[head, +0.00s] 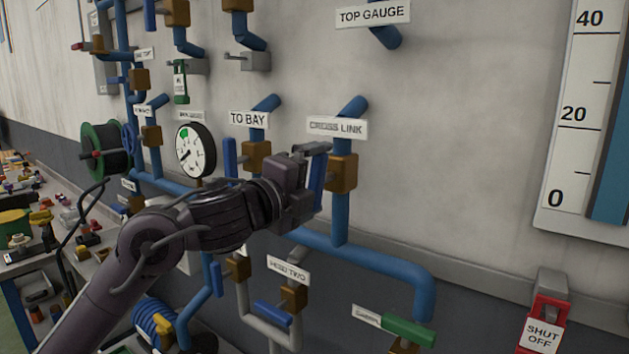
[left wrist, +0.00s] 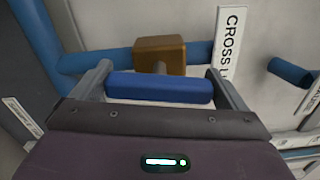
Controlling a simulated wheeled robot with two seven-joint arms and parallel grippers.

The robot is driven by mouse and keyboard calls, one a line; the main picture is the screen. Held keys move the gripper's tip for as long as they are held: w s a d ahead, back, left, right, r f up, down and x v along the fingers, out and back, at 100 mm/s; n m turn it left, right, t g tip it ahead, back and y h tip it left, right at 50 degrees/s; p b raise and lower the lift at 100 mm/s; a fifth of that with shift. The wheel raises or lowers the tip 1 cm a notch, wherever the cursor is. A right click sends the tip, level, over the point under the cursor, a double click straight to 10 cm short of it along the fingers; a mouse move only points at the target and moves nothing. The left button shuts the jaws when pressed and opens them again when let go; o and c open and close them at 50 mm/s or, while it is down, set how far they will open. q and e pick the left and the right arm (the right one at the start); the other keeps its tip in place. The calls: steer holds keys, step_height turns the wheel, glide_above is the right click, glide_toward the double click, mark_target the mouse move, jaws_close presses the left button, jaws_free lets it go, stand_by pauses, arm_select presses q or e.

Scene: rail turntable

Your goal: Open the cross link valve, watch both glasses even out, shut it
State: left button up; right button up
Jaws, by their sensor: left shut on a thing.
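The cross link valve is a brown block (head: 342,173) on a blue pipe, under a "CROSS LINK" sign (head: 337,126). Its blue lever (head: 317,180) stands upright, in line with the pipe. My left gripper (head: 318,160) is shut on this lever. In the left wrist view the blue lever (left wrist: 160,88) lies between my fingers, parallel to the pipe, with the brown block (left wrist: 160,55) behind it. A scale board (head: 570,130) at the right edge shows marks 0, 20 and 40 and part of a blue column (head: 608,165). No second glass shows. My right gripper is out of view.
The "TO BAY" valve (head: 256,155) and a round dial (head: 195,150) are close left of the held valve. Below are more levers, a green handle (head: 408,331) and a red "SHUT OFF" tag (head: 545,325). A cluttered bench (head: 60,255) stands at left.

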mark_target(308, 183)
arm_select(q)
steer(key=o, duration=0.6)
steer(key=shift+a, duration=0.1)
steer(key=b+v, duration=0.2)
steer(key=v, duration=0.4)
steer(key=shift+s+a, duration=0.25)
steer(key=shift+a, duration=0.05)
steer(key=shift+s+a+b, duration=0.2)
steer(key=shift+s+b, duration=0.1)
steer(key=shift+s, duration=0.1)
